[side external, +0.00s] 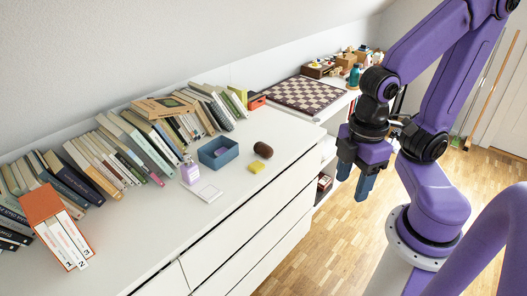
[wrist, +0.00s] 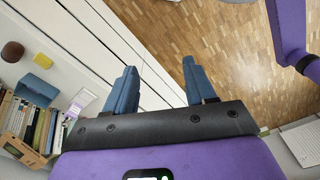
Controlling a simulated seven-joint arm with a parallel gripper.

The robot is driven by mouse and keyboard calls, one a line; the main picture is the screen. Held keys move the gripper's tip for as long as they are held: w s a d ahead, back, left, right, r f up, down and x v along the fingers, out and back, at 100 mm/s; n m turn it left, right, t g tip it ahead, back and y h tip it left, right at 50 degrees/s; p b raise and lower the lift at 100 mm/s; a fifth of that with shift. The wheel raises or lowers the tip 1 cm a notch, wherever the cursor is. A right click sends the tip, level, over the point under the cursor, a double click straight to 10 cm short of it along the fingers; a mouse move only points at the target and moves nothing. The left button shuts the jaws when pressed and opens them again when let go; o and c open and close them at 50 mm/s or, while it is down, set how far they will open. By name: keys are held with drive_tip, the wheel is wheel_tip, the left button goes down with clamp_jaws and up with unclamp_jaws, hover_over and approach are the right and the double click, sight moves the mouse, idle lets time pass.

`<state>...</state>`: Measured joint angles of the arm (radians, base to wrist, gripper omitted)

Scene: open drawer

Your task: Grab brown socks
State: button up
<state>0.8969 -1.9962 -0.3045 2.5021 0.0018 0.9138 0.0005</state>
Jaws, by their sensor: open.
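A small dark brown rounded bundle (side external: 263,150), likely the brown socks, lies on the white dresser top near its right end. It also shows at the upper left of the wrist view (wrist: 13,51). My gripper (side external: 364,185) hangs to the right of the dresser, above the wooden floor and apart from the bundle. In the wrist view its two blue fingers (wrist: 158,82) are spread with nothing between them.
A yellow block (side external: 257,167) and a blue open box (side external: 218,152) sit beside the bundle. Books (side external: 130,145) line the wall. A chessboard (side external: 305,94) lies behind.

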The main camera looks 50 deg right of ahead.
drive_tip(key=w+a+f+m+t+y, duration=0.1)
drive_tip(key=w+a+f+m+t, duration=0.15)
drive_tip(key=w+f, duration=0.6)
drive_tip(key=w+a+f+m+t+y, duration=0.1)
drive_tip(key=w+f+m+t+y, duration=0.25)
drive_tip(key=w, duration=0.75)
drive_tip(key=m+t+h, duration=0.4)
drive_tip(key=t+h, duration=0.3)
drive_tip(key=h, duration=0.2)
approach(268, 151)
drive_tip(key=x, duration=0.3)
drive_tip(key=shift+w, duration=0.3)
drive_tip(key=shift+x, duration=3.1)
drive_tip(key=shift+f, duration=0.1)
